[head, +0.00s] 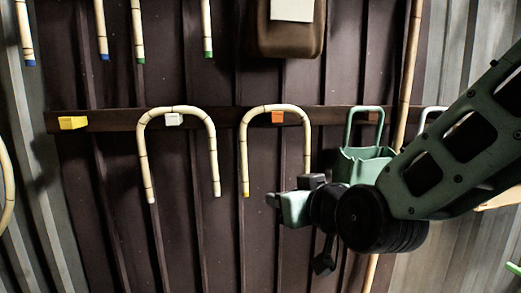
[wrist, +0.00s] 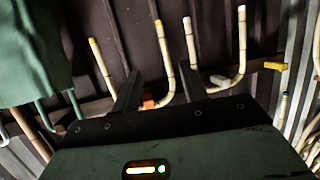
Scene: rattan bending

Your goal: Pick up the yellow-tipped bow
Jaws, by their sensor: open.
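The yellow-tipped bow (head: 245,150) is a pale rattan U hung upside down over an orange peg (head: 278,117) on a dark rail. Its left leg ends in a yellow tip; its right leg's lower end is near or behind my gripper (head: 275,200) in the head view. In the inverted wrist view both yellow tips of the bow (wrist: 162,50) show. My gripper (wrist: 158,75) is open and empty, its fingers pointing toward the bow. One bow leg and the orange peg appear between the fingers there; depth and contact are unclear.
A white-tipped bow (head: 144,160) hangs left on a white peg (head: 174,120). A bare yellow peg (head: 72,123) is farther left. A green basket (head: 364,165) hangs to the right, close to my arm. Other bows and a brown container (head: 290,38) are above.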

